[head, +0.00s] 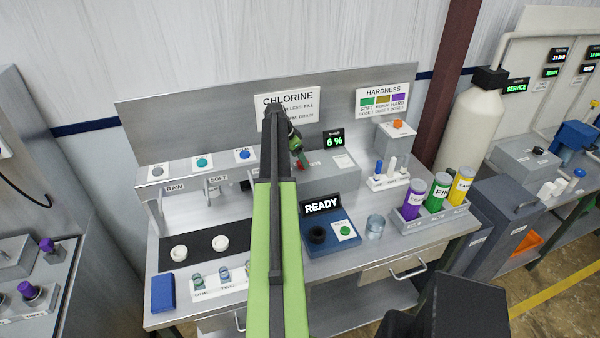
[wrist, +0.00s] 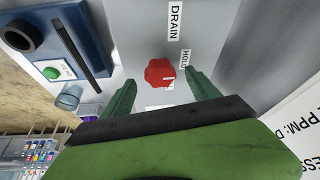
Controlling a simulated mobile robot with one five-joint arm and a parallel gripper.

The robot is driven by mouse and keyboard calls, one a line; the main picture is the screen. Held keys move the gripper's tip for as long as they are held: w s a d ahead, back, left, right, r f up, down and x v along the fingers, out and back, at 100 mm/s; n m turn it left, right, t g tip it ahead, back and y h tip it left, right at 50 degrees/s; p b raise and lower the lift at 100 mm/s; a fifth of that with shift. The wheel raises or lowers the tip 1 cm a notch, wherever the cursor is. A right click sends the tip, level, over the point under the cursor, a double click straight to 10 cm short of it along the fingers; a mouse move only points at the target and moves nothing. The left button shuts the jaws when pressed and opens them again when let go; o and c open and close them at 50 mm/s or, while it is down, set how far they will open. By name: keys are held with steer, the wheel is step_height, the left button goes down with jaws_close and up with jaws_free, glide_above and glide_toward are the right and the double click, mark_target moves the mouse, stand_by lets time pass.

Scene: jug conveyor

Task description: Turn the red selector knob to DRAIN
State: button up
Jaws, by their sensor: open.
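The red selector knob (wrist: 159,72) sits on a grey panel face in the wrist view. A DRAIN label (wrist: 174,20) lies above it and a HOLD label (wrist: 184,53) to its upper right. Another label just below the knob is mostly hidden. My gripper (wrist: 160,77) is open, with one green finger on each side of the knob and a gap showing at both sides. I cannot tell which label the knob points to. In the head view, my gripper (head: 301,154) is at the grey box (head: 335,176), and my arm hides much of that area.
A blue READY unit (head: 328,236) with a black socket and green button stands in front of the box. A glass beaker (head: 375,226) and a tray (head: 425,222) of coloured jars are to its right. A small vial rack (head: 388,182) stands close by.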

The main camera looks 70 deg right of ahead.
steer(key=b+x, duration=0.1)
steer(key=x, duration=0.1)
steer(key=shift+f, duration=0.3)
steer(key=shift+r, duration=0.1)
steer(key=c, duration=1.4)
steer(key=shift+o, duration=0.2)
steer(key=n, duration=0.2)
steer(key=n+t, duration=0.2)
steer(key=n, duration=0.1)
steer(key=shift+s+a+n+h, duration=0.15)
steer(key=shift+s+n+h, duration=0.15)
steer(key=shift+h, duration=0.1)
steer(key=n+t, duration=0.1)
steer(key=n, duration=0.2)
steer(key=n+t, duration=0.1)
steer(key=n, duration=0.2)
steer(key=shift+s, duration=0.25)
steer(key=shift+n+t, duration=0.3)
